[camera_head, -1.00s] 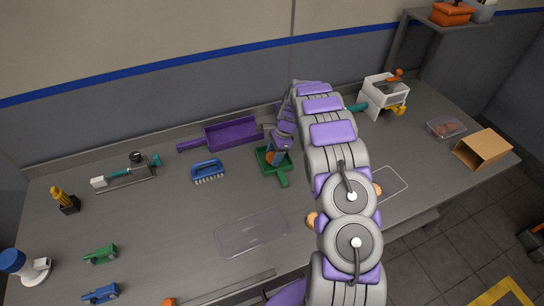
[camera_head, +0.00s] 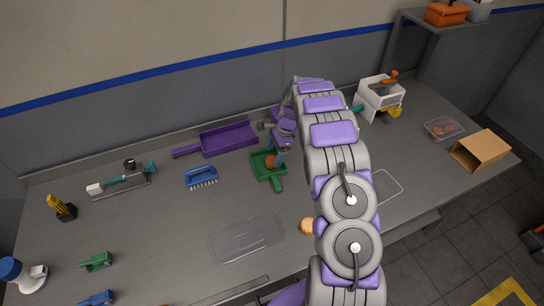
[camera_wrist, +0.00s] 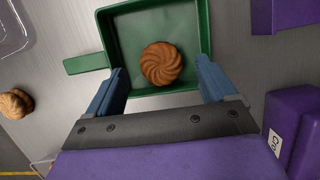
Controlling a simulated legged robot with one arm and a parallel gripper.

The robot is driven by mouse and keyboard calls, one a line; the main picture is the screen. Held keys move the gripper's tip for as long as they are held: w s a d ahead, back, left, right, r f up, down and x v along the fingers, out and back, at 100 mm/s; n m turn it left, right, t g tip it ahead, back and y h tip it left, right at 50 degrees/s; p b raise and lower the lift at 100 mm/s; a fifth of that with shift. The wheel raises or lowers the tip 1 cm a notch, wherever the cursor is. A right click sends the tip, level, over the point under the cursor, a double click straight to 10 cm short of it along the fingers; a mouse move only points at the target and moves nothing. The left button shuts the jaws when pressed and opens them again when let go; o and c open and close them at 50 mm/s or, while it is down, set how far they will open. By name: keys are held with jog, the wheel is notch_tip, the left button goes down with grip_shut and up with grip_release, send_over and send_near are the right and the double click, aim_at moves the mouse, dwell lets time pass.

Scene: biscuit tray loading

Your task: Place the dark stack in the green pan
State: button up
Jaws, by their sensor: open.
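The dark stack (camera_head: 271,161), a brown swirled biscuit on top, lies inside the green pan (camera_head: 266,178). In the wrist view the stack (camera_wrist: 162,63) rests on the floor of the pan (camera_wrist: 122,35), clear of the pan's walls. Its lower layers are hidden from above. My gripper (camera_head: 279,150) is above the pan. In the wrist view my gripper (camera_wrist: 160,75) has its blue fingers spread wide, with a clear gap on both sides of the stack. It holds nothing.
A lighter biscuit (camera_head: 307,226) lies on the table, partly behind my arm. A clear tray (camera_head: 246,238) lies front centre. A purple pan (camera_head: 228,139) and a blue brush (camera_head: 202,177) are left of the green pan. A white machine (camera_head: 380,96) stands at back right.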

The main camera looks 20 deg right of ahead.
aim_at(274, 159)
jog(key=shift+a+p+v, duration=0.5)
jog(key=shift+p+v, duration=0.4)
jog(key=shift+v, duration=3.65)
jog(key=s+a+r+n+h, duration=0.1)
jog(key=s+a+r+n, duration=0.4)
jog(key=s+a+r, duration=0.6)
jog(key=s+a+r+n+g+h, duration=0.1)
jog(key=s+a+r+n, duration=0.15)
jog(key=s, duration=0.55)
jog(key=s+a+r+n, duration=0.2)
jog(key=s+r+n, duration=0.2)
jog(key=s, duration=0.4)
jog(key=s+a+r+n+g+h, duration=0.1)
jog(key=s+a+r+n, duration=0.15)
jog(key=s, duration=0.55)
jog(key=s+f+n, duration=0.1)
jog(key=s+n, duration=0.3)
jog(key=s, duration=0.7)
jog(key=shift+s+f+n+h, duration=0.25)
jog(key=shift+n+h, duration=0.05)
jog(key=shift+n, duration=0.1)
jog(key=shift+d, duration=0.1)
